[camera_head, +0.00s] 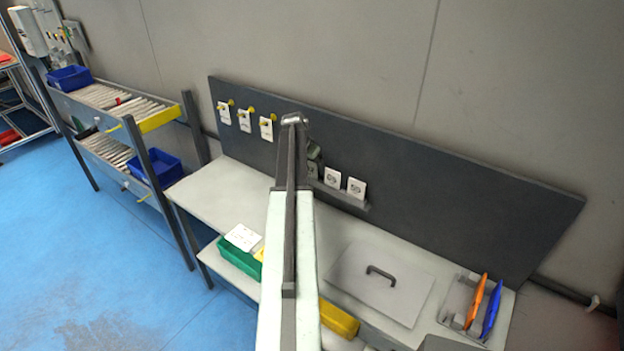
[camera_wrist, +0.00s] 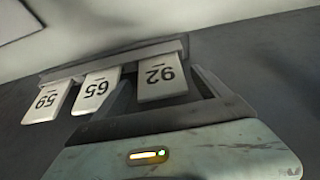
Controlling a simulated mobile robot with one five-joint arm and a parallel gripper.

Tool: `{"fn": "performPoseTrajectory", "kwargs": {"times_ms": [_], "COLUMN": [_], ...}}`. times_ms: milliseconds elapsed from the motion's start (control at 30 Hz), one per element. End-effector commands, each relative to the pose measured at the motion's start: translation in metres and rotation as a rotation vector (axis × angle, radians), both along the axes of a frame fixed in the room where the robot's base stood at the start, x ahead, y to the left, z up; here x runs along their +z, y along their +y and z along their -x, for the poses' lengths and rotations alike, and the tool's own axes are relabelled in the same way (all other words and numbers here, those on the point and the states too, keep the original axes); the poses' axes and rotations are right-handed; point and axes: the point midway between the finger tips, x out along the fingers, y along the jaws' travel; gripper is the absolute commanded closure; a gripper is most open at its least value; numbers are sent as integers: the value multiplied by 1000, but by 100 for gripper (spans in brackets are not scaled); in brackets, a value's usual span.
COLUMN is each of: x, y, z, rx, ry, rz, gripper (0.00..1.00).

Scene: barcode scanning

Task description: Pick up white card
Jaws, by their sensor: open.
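In the wrist view, which looks upside down, three white cards stand in a row on a grey ledge (camera_wrist: 115,58): card 92 (camera_wrist: 161,73), card 65 (camera_wrist: 97,90) and card 59 (camera_wrist: 46,101). My gripper (camera_wrist: 163,84) is open, with one dark finger on each side of card 92. Whether the fingers touch it I cannot tell. In the head view my gripper (camera_head: 314,155) is at the dark board, largely behind my arm. Two of the ledge cards show right of it, one nearer (camera_head: 332,177) and one farther right (camera_head: 357,188); the third is mostly hidden.
Several white cards (camera_head: 244,120) hang from yellow hooks on the dark board (camera_head: 450,190). The table below holds a grey lid (camera_head: 380,283) with a handle and orange and blue items (camera_head: 482,302) at right. A white sheet (camera_head: 243,237) lies on a green bin (camera_head: 238,257).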

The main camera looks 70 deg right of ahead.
Motion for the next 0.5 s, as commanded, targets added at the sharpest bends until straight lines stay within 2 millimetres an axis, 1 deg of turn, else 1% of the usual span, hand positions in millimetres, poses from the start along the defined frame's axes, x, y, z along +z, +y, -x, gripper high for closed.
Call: {"fn": "performPoseTrajectory", "kwargs": {"times_ms": [33, 233, 267, 300, 367, 400, 467, 500], "x": [-8, -4, -4, -4, -4, -4, -4, -4], "y": [-2, -2, -2, -2, -2, -2, -2, -2], "z": [0, 1, 1, 1, 1, 1, 1, 2], "rx": [0, -1, -1, -1, -1, -1, -1, -1], "ry": [0, 0, 0, 0, 0, 0, 1, 1], "rz": [0, 0, 0, 0, 0, 0, 0, 0], "gripper": [15, 15, 23, 34, 51, 62, 79, 80]}}
